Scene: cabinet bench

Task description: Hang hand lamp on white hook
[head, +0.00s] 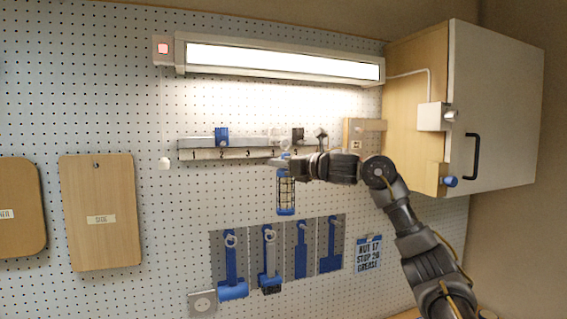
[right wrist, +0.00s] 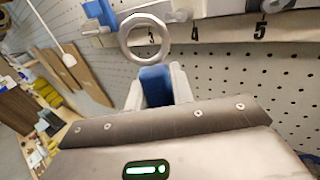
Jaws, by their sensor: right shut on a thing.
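My right gripper (head: 285,165) is shut on the hand lamp (head: 286,192), which hangs upright below it with its dark cage and blue end in front of the pegboard. In the right wrist view, the fingers (right wrist: 157,85) close on the lamp's blue neck (right wrist: 155,84). Its grey ring (right wrist: 145,39) stands up above them, in front of the rail near number 3. A pale hook, apparently the white hook (head: 275,134), sits on the numbered rail (head: 228,152) above the gripper. It is partly visible in the wrist view (right wrist: 181,11). The ring appears apart from it. My left gripper is out of view.
A blue hook (head: 221,136) and a black hook (head: 298,134) share the rail. A cabinet (head: 490,110) stands at right, and a bright lamp bar (head: 280,61) runs above. Boards (head: 101,210) hang at left.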

